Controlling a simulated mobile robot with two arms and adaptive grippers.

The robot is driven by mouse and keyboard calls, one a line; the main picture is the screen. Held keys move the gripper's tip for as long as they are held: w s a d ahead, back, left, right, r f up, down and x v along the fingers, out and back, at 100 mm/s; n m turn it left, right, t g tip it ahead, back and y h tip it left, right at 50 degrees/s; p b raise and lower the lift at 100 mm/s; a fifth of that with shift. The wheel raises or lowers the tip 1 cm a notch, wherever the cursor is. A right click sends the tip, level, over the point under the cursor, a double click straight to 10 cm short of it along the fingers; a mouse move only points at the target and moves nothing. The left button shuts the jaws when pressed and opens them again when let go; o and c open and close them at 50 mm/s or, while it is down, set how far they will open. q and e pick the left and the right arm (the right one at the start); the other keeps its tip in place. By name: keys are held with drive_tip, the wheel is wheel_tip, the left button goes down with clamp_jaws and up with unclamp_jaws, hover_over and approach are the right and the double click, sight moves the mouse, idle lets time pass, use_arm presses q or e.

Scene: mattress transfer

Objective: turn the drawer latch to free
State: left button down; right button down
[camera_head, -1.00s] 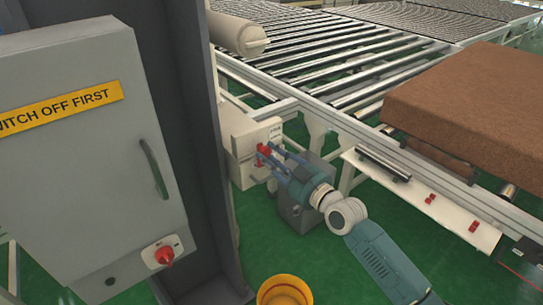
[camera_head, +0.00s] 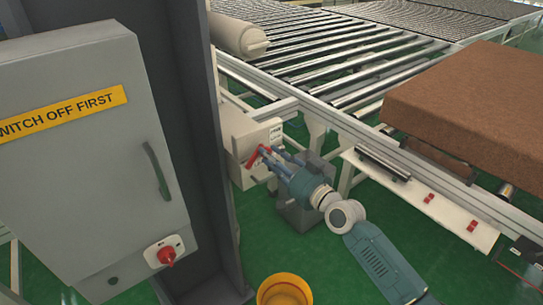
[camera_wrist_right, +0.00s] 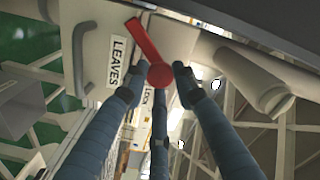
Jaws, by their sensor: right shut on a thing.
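The red drawer latch (camera_head: 254,159) is on the front of a cream box (camera_head: 242,135) beside the conveyor frame. In the head view its lever slants down and left from its hub. My right gripper (camera_head: 271,154) is at the latch, shut on its hub. The right wrist view shows the latch's round red hub (camera_wrist_right: 160,75) between the blue fingers (camera_wrist_right: 155,88), with the lever sticking out up and left beyond them. A white label (camera_wrist_right: 116,60) reading "LEAVES" lies beside it, and a partly hidden one seems to read "LOCK". My left gripper is not in view.
A grey cabinet (camera_head: 85,150) with a red rotary switch (camera_head: 166,255) and a dark post (camera_head: 185,130) stand at left. A roller conveyor (camera_head: 330,60) runs behind the latch. A brown mattress (camera_head: 465,95) lies at right. A yellow round object (camera_head: 285,290) is on the green floor.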

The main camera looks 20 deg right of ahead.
drive_tip(key=m, duration=0.3)
drive_tip(key=r+m, duration=0.1)
drive_tip(key=shift+w+d+m+p, duration=0.15)
drive_tip(key=shift+d+m+p, duration=0.1)
drive_tip(key=shift+m+p, duration=0.05)
drive_tip(key=shift+f+m+p, duration=0.1)
drive_tip(key=shift+m+p, duration=0.2)
drive_tip(key=shift+m, duration=1.9)
drive_tip(key=c, duration=1.4)
unclamp_jaws()
drive_tip(key=shift+d+f, duration=0.1)
drive_tip(key=shift+f, duration=0.2)
drive_tip(key=v, duration=1.2)
